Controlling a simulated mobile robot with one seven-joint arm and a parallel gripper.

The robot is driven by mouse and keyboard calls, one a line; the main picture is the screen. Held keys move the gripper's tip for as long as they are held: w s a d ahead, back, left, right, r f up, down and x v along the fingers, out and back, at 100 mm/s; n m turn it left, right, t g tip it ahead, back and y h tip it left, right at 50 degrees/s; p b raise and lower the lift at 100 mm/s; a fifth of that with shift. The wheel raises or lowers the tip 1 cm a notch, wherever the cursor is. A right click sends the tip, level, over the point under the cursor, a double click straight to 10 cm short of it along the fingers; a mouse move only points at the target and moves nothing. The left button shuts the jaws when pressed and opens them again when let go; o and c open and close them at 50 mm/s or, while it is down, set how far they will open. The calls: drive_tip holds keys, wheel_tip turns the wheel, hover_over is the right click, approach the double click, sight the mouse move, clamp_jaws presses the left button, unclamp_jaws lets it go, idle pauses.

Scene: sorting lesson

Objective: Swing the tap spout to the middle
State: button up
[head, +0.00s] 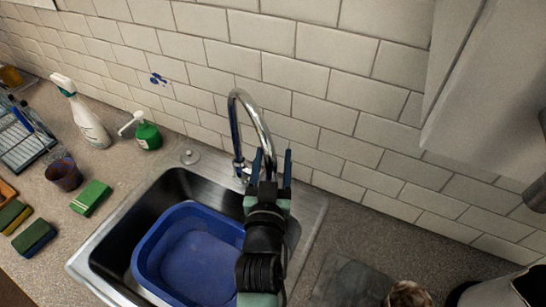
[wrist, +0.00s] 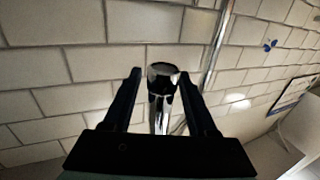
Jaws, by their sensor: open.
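The chrome tap (head: 237,130) rises behind the sink, and its arched spout (head: 262,122) curves over to the right and down toward my gripper (head: 272,160). In the wrist view, a shiny chrome end piece of the spout (wrist: 161,85) stands between the two dark fingers of my gripper (wrist: 161,74). The fingers are open, one on each side of it, with a visible gap on both sides. In the head view my gripper hides the spout's lower end.
A blue basin (head: 165,232) sits in the steel sink (head: 92,262). Left on the counter are a green soap bottle (head: 147,134), a white spray bottle (head: 88,122), a dark cup (head: 65,175) and a green sponge box (head: 91,198). A tiled wall (head: 330,75) stands close behind.

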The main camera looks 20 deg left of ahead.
clamp_jaws()
idle(1.4)
